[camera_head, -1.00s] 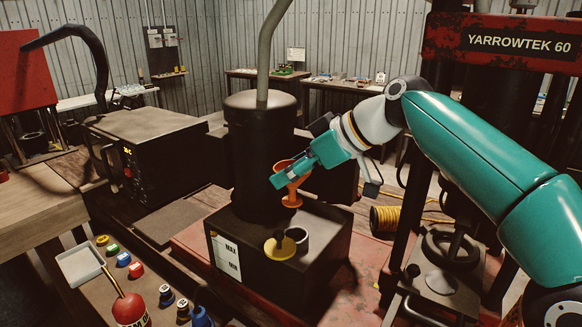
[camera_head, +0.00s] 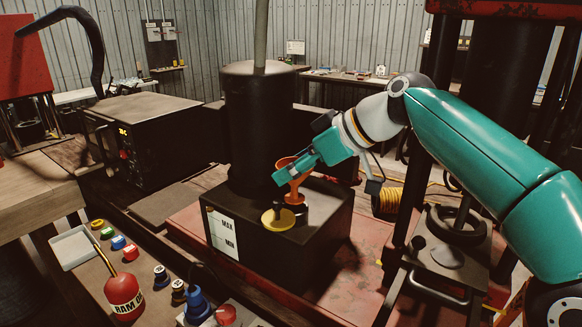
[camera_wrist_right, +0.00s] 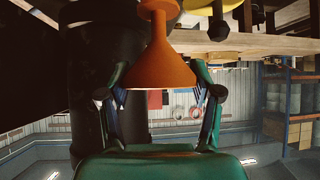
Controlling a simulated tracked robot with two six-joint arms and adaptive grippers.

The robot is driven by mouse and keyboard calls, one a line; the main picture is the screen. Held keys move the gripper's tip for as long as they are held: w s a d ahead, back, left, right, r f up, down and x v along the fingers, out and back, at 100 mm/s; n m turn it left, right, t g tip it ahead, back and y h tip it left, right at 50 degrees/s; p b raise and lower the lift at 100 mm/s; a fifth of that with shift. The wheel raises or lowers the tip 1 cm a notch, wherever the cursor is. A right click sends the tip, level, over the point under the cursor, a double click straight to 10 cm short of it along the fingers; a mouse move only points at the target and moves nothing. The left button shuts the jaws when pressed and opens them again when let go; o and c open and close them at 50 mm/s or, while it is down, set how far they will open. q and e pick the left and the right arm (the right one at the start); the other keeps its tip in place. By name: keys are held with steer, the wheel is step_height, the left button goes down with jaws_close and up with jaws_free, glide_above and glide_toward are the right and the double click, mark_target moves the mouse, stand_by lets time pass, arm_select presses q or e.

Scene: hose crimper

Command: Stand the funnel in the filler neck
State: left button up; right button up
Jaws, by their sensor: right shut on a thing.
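The orange funnel (camera_head: 297,188) is held upright with its wide mouth up and spout down, above the dark tank (camera_head: 310,240). My right gripper (camera_head: 285,175) is shut on the funnel near its wide cone. In the right wrist view the funnel (camera_wrist_right: 160,62) appears upside down between the fingers (camera_wrist_right: 160,92). The dark filler neck (camera_head: 301,212) stands on the tank top beside a yellow cap (camera_head: 278,220). The spout's end is at or just above the neck; I cannot tell whether it is inside. My left gripper is not in view.
A tall dark cylinder (camera_head: 258,125) rises right behind the neck. A red oil can (camera_head: 124,297), coloured caps and a pale tray (camera_head: 73,247) are at the lower left. The press frame (camera_head: 425,130) stands to the right, behind my right arm.

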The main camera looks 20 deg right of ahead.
mark_target(294, 197)
steer(key=shift+s+f+b, duration=0.1)
steer(key=shift+f+b, duration=1.05)
steer(key=shift+f, duration=0.25)
steer(key=shift+s+f+b, duration=0.1)
steer(key=shift+f+b, duration=0.25)
steer(key=shift+f, duration=0.2)
steer(key=c, duration=0.3)
steer(key=shift+w+f, duration=0.2)
steer(key=shift+f, duration=0.1)
steer(key=shift+c, duration=0.9)
steer(key=shift+r, duration=0.1)
steer(key=o, duration=1.2)
steer(key=shift+r, duration=0.1)
steer(key=o, duration=0.5)
steer(key=shift+w, duration=0.1)
